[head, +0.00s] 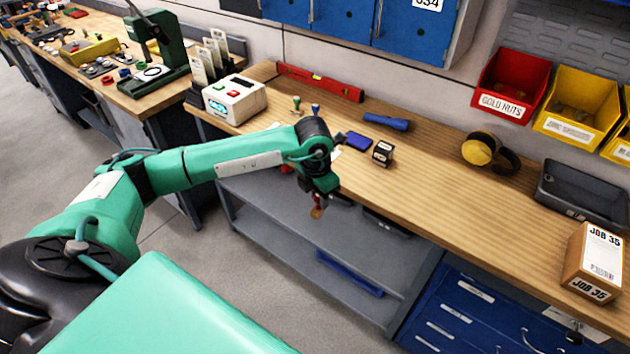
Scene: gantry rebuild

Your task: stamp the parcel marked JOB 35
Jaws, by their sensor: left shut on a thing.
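The cardboard parcel marked JOB 35 (592,262) stands on the wooden bench at the far right, with a white label on its top and side. My left gripper (318,199) is in front of the bench edge, far to the left of the parcel. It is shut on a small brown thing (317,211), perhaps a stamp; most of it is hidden. A blue pad (359,140) lies on the bench beyond the gripper. Two small handled pieces, one green (296,103) and one blue (315,108), stand farther back. My right gripper is not in view.
A small dark box (382,153), a blue-handled tool (387,122), yellow ear defenders (488,152) and a dark tray (582,194) are on the bench (440,190). A white device (234,98) stands at its left end. The bench between the dark box and the parcel is mostly clear.

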